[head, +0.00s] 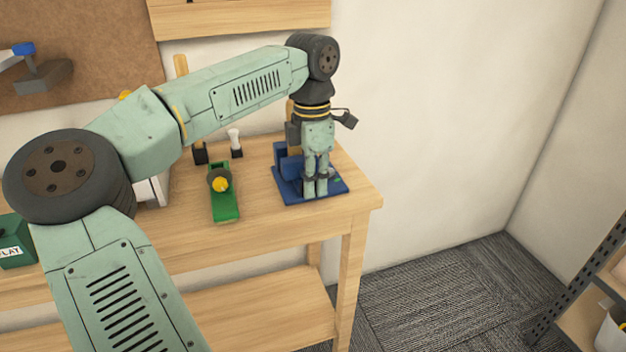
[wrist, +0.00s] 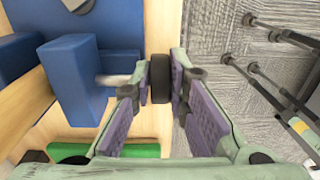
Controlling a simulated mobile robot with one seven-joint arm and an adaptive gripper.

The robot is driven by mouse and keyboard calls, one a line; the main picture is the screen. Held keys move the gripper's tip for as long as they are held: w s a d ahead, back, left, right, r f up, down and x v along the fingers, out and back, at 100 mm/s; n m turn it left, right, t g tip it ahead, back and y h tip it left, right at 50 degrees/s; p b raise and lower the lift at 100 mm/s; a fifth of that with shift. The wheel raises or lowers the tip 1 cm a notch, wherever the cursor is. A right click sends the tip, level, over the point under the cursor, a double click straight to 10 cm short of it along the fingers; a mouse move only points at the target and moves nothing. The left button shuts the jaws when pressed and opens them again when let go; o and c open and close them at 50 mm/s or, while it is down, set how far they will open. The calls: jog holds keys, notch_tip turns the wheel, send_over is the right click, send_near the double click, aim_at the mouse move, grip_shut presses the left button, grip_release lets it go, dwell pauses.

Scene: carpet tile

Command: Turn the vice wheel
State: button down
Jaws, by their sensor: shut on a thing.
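The blue vice (head: 287,163) stands on its blue base near the right end of the wooden workbench. In the wrist view its blue jaw blocks (wrist: 75,75) are at the left, with a light screw rod running from one block towards the wheel. The black vice wheel (wrist: 160,80) is seen edge-on between my two fingers. My gripper (head: 315,188) points down at the vice; in the wrist view my gripper (wrist: 160,92) has its purple pads on either side of the wheel and is shut on it. In the head view my fingers mostly hide the wheel.
A green tool with a yellow knob (head: 223,200) lies left of the vice. Small black holders (head: 200,153) stand behind it. A green box (head: 14,245) is at the far left. The bench's right edge is close to the vice, with carpet (head: 440,300) beyond and a shelf at far right.

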jog(key=shift+f, duration=0.1)
jog(key=h+b, duration=0.1)
jog(key=t+h+b, duration=0.1)
jog(key=shift+a+f+h, duration=0.1)
jog(key=shift+a+h, duration=0.15)
jog(key=shift+h, duration=0.15)
jog(key=h+b, duration=0.2)
jog(key=shift+s+a+t+b, duration=0.1)
jog(key=shift+a+t+b, duration=0.05)
jog(key=shift+t+b, duration=0.2)
jog(key=t+h+b, duration=0.1)
jog(key=h+b, duration=0.2)
jog(key=shift+s+a, duration=0.1)
jog(key=shift+a, duration=0.1)
jog(key=shift+h+b, duration=0.4)
jog(key=shift+b, duration=0.05)
jog(key=c, duration=1.6)
grip_release()
jog(key=shift+o, duration=0.2)
